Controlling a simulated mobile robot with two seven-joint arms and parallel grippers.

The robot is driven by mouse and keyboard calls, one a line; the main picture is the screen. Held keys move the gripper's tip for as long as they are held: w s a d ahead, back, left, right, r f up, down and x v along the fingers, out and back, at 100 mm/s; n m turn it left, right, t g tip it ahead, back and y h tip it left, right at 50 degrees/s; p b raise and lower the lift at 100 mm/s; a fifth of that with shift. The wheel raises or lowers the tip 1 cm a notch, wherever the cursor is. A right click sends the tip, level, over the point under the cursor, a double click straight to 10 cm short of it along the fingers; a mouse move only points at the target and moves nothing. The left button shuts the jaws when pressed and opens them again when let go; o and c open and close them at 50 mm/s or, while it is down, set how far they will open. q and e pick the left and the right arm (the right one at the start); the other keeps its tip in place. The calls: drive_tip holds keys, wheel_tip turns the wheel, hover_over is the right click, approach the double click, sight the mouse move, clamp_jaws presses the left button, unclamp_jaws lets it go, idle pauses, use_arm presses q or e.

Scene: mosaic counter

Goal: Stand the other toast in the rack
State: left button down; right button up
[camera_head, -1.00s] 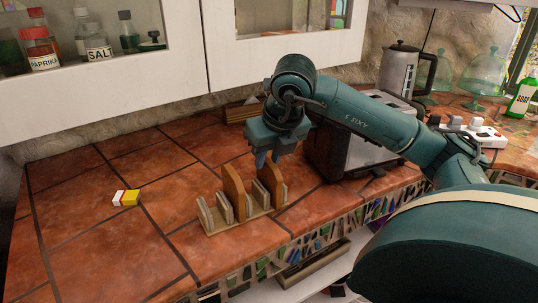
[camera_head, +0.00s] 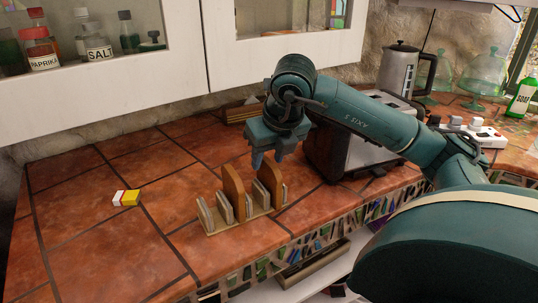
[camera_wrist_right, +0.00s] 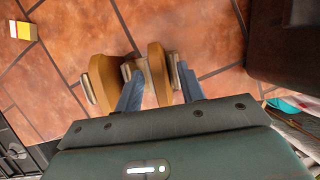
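The wooden toast rack (camera_head: 238,224) stands on the tiled counter near its front edge. Two brown toasts stand upright in separate slots of it: a left toast (camera_head: 233,188) and a right toast (camera_head: 271,180). My right gripper (camera_head: 268,158) points down over the right toast. In the right wrist view, the right toast (camera_wrist_right: 158,72) is between the two blue fingers (camera_wrist_right: 159,85), with gaps on its sides, so the gripper looks open. The left toast (camera_wrist_right: 104,78) is outside the fingers there. My left gripper is not in view.
The toaster (camera_head: 350,150) stands right of the rack, close under my right arm. A small yellow and white block (camera_head: 127,198) lies to the left. A kettle (camera_head: 402,75) is at the back. The left counter is mostly clear.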

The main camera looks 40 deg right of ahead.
drive_tip(key=shift+o, duration=1.1)
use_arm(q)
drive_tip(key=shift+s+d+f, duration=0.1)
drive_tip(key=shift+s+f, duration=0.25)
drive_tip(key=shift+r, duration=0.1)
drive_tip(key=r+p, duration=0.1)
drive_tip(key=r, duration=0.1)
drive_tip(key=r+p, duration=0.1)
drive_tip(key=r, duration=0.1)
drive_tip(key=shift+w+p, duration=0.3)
use_arm(e)
drive_tip(key=v, duration=1.3)
